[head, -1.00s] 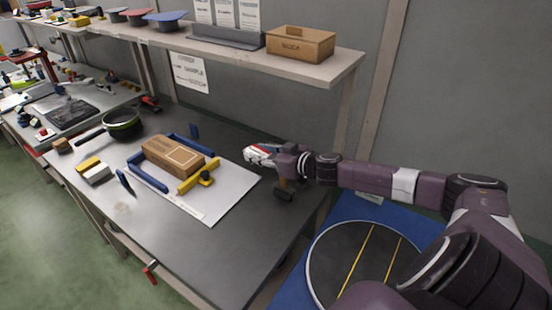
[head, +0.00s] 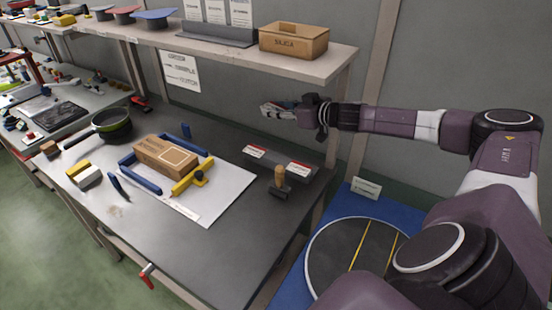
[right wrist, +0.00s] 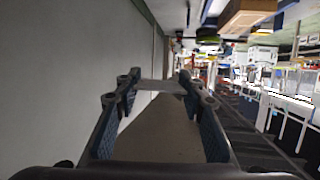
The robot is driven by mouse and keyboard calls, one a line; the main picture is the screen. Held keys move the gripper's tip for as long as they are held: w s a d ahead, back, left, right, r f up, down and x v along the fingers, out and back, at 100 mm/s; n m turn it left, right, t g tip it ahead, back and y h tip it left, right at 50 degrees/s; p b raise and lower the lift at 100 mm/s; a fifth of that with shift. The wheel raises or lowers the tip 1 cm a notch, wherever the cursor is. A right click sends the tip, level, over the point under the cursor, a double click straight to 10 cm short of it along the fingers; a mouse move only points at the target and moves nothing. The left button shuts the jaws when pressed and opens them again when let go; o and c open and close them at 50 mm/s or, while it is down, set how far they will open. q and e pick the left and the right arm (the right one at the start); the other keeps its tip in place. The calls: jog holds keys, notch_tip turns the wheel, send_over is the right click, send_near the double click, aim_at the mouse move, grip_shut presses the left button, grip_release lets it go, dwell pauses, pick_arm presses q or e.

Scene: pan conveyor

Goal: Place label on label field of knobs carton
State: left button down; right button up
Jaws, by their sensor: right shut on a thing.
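The knobs carton (head: 150,158) is a closed brown box with a pale outlined field on top. It lies on a white sheet between blue and yellow guide pieces. My right gripper (head: 277,109) is raised above the back of the bench, right of the carton and well apart from it. It is shut on a thin pale piece, which looks like the label (right wrist: 160,87) in the right wrist view, between the fingertips (right wrist: 155,95). Its print cannot be read. My left gripper is not in view.
A dark holder (head: 275,162) with red-and-white labels lies at the bench's back right, beside a wooden-handled tool (head: 280,183). The shelf (head: 335,59) carries a SILICA box (head: 293,40). The front bench (head: 190,255) is clear.

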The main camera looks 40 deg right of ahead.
notch_tip(320, 180, down, 10)
jog(key=b, duration=1)
send_over(275, 159)
jog(key=f, duration=0.4)
jog(key=shift+s+f, duration=0.25)
jog(key=shift+f, duration=0.1)
jog(key=shift+d+f, duration=0.1)
jog(key=shift+f, duration=0.5)
notch_tip(275, 159, down, 4)
jog(key=shift+r+p, duration=0.25)
jog(key=shift+p, duration=0.45)
jog(key=shift+f, duration=0.1)
jog(key=shift+f, duration=0.1)
jog(key=shift+f, duration=0.15)
jog(key=o, duration=0.7)
